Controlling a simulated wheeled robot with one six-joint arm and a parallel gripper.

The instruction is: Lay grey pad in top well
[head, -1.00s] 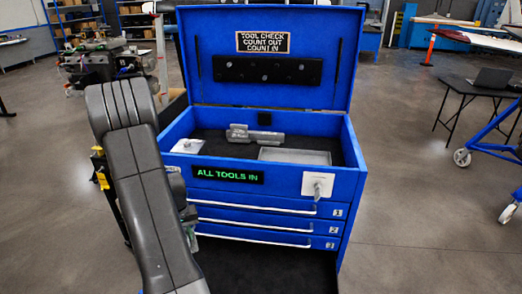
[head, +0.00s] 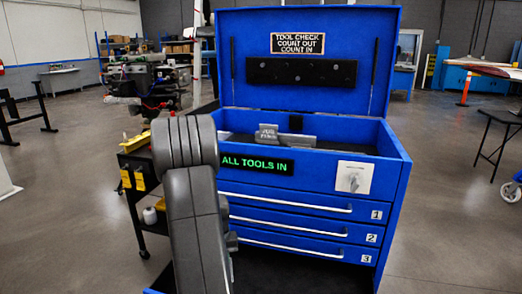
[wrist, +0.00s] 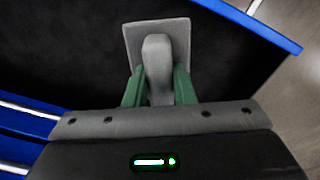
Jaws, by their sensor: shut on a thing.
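My gripper's green fingers (wrist: 158,88) are shut on the upright grip of a grey pad (wrist: 133,38) in the wrist view. The pad is a flat grey plate, seen from above over a dark surface with a blue edge. In the head view my own arm hides the pad and most of the gripper, low at the chest's left front. The top well (head: 399,141) is the open upper box of the blue tool chest, under the raised lid. The head view looks in at a low angle, so the front wall hides much of its floor.
A grey tool block (head: 268,134) stands in the well. Three closed drawers with silver handles (head: 290,205) are below. A white plate (head: 354,178) with a key-like part is on the front.

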